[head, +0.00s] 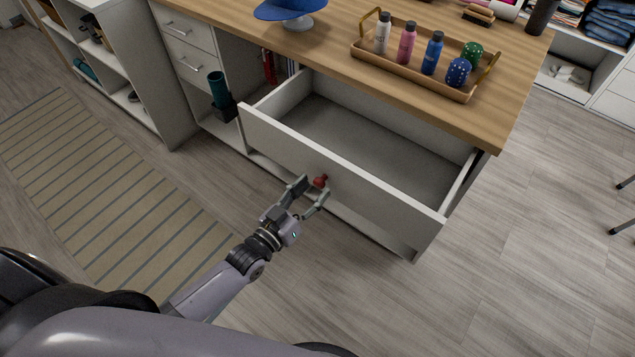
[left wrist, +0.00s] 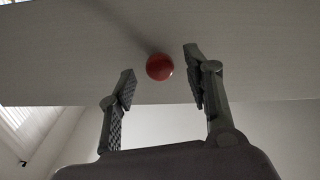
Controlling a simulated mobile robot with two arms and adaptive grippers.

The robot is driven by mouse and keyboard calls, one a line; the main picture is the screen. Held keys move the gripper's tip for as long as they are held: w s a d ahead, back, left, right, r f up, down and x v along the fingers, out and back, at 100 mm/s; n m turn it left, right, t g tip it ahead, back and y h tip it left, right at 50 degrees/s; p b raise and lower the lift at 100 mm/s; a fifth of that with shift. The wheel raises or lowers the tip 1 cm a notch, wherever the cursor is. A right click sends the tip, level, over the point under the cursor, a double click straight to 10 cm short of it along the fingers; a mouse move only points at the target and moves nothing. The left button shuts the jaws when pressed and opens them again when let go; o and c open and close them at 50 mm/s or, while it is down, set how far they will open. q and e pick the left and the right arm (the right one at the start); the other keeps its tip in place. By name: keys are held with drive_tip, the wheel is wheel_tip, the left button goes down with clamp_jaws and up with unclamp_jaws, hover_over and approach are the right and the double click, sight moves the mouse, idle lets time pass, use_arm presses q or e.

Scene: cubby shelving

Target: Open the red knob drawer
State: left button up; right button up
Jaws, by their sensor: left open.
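The white drawer (head: 330,171) under the wooden counter stands pulled out, and its empty grey inside shows. Its red knob (head: 320,181) sits on the drawer's front face. My left gripper (head: 315,188) is in front of the drawer with its fingers open around the knob. In the left wrist view the red knob (left wrist: 159,67) lies between and just beyond the two spread fingertips (left wrist: 160,80), apart from both. My right gripper is not in view.
On the counter (head: 350,40) are a tray (head: 415,77) with bottles and balls, and a blue cap (head: 290,9). Closed drawers (head: 188,45) and a dark green cylinder (head: 218,88) are left of the open drawer.

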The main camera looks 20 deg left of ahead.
use_arm(q)
drive_tip(key=shift+x, duration=1.4)
clamp_jaws()
